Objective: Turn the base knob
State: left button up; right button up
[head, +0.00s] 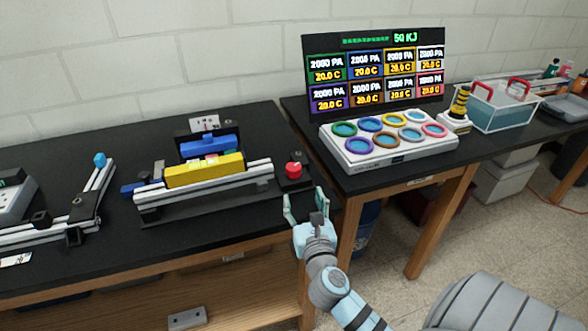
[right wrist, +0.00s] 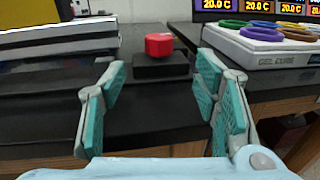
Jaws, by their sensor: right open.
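A red knob (head: 293,169) sits on a small black base (head: 295,182) near the front right corner of the left black table. It also shows in the right wrist view (right wrist: 158,44), ahead of and between my fingers. My right gripper (head: 304,202) is open and empty, just in front of the table edge and short of the knob. Its teal finger pads (right wrist: 160,85) are spread wide in the wrist view. My left gripper is not in view.
An extrusion frame (head: 205,190) with a yellow block (head: 204,170) stands left of the knob. A white device (head: 388,143) with coloured rings and a display (head: 375,75) stand on the right table. The tabletop before the knob is clear.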

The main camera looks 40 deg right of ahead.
aim_at(295, 173)
jog(key=b+x, duration=0.1)
jog(key=x, duration=1.1)
jog(key=shift+w+d+r, duration=0.15)
jog(key=shift+w+d, duration=0.05)
jog(key=shift+w, duration=0.3)
jog(key=c, duration=1.2)
jog(key=shift+y, duration=0.3)
